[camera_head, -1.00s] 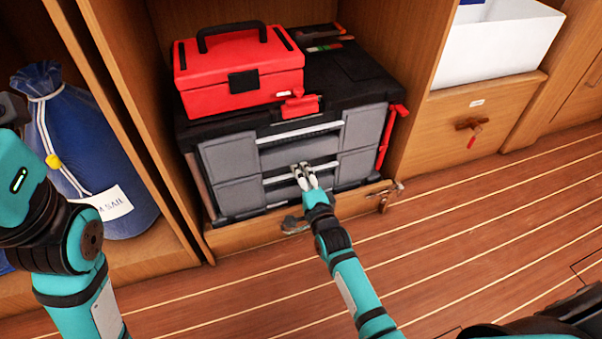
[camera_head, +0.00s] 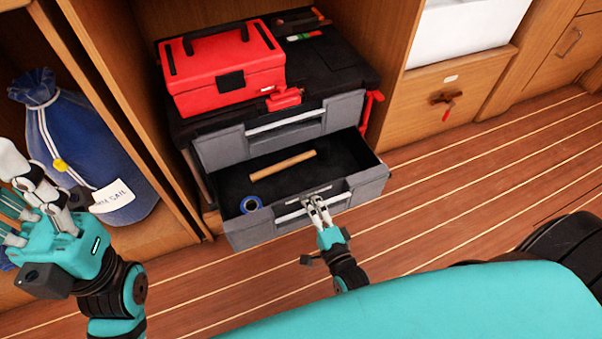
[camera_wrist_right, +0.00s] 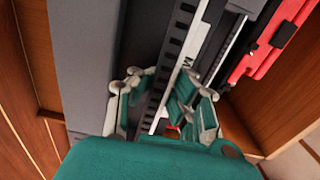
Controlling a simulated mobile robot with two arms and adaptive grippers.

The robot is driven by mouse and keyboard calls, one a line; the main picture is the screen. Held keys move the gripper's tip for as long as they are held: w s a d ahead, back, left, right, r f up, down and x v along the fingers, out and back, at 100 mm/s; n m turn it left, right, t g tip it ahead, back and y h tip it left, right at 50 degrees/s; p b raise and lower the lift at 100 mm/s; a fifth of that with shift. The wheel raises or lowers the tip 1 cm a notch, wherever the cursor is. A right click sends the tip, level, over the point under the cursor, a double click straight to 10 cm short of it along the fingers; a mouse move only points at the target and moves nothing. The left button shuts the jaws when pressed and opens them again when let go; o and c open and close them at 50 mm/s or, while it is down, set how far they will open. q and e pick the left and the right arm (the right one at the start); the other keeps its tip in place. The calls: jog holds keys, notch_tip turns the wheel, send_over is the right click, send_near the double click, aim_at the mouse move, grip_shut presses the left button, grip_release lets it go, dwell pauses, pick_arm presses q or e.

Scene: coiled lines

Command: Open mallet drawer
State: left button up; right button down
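The lower grey drawer (camera_head: 366,187) of the black tool chest is pulled well out. Inside lie a pale wooden stick (camera_head: 282,166) and a blue ring-shaped roll (camera_head: 251,204). No mallet head can be made out. My right gripper (camera_head: 316,205) is at the light handle bar (camera_head: 290,215) on the drawer front. In the right wrist view its fingers (camera_wrist_right: 165,100) lie on either side of the pale bar and appear closed around it; the fingertips are partly hidden. My left gripper (camera_head: 35,195) is raised at the left with its fingers spread, empty, in front of the blue bag.
The upper drawer (camera_head: 280,125) is shut, and a red toolbox (camera_head: 225,70) sits on the chest. A blue bag (camera_head: 95,150) stands in the left compartment. A wooden drawer with a red-tagged latch (camera_head: 443,100) is at the right. The plank floor (camera_head: 480,200) at right is clear.

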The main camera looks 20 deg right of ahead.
jog(key=s+p, duration=0.2)
jog(key=s, duration=0.7)
jog(key=shift+d, duration=0.15)
jog(key=shift+s, duration=0.15)
jog(key=c, duration=1.5)
grip_release()
jog(key=s, duration=1.2)
jog(key=shift+d, duration=0.2)
jog(key=shift+w, duration=0.1)
